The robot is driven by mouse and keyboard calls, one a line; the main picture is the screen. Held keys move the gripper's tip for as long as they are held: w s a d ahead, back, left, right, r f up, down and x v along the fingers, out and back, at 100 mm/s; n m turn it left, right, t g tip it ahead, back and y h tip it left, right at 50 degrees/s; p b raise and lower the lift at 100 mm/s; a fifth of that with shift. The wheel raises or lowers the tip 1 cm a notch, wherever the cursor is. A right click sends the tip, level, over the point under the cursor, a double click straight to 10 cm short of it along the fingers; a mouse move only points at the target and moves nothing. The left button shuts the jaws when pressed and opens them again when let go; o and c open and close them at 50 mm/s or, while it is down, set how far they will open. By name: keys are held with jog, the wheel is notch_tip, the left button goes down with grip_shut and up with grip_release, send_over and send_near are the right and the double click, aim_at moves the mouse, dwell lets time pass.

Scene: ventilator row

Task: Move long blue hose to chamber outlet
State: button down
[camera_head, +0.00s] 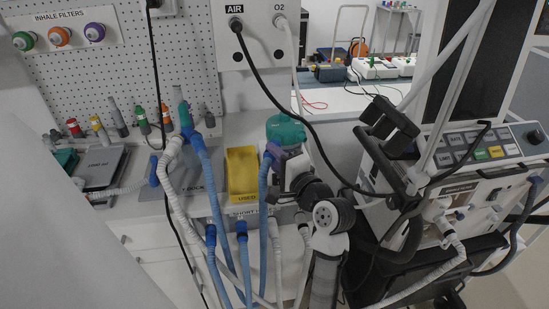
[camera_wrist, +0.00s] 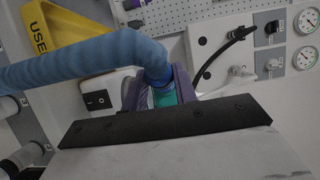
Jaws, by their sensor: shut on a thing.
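My gripper (camera_head: 274,152), with purple fingers, is shut on the end of a blue corrugated hose (camera_head: 263,205). The hose hangs down from it past the front edge of the counter. In the wrist view the hose (camera_wrist: 75,62) comes in from the left and bends down between the purple fingers (camera_wrist: 155,84). A teal chamber (camera_head: 286,130) is right behind my gripper in the head view. A teal part (camera_wrist: 165,97) also shows between the fingers in the wrist view. My wrist hides the chamber's lower part and its outlet. I cannot tell whether hose and chamber touch.
A yellow bin (camera_head: 242,173) stands just left of my gripper. Other blue and white hoses hang from the rack and the counter front (camera_head: 225,212). A black cable (camera_head: 285,105) runs from the AIR port past my arm. A ventilator (camera_head: 480,150) stands at the right.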

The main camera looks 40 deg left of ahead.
jog(key=shift+w+a, duration=0.25)
jog(key=shift+w, duration=0.3)
jog(key=shift+w+a, duration=0.25)
jog(key=shift+w, duration=0.25)
dwell(0.7)
jog(key=c, duration=1)
grip_release()
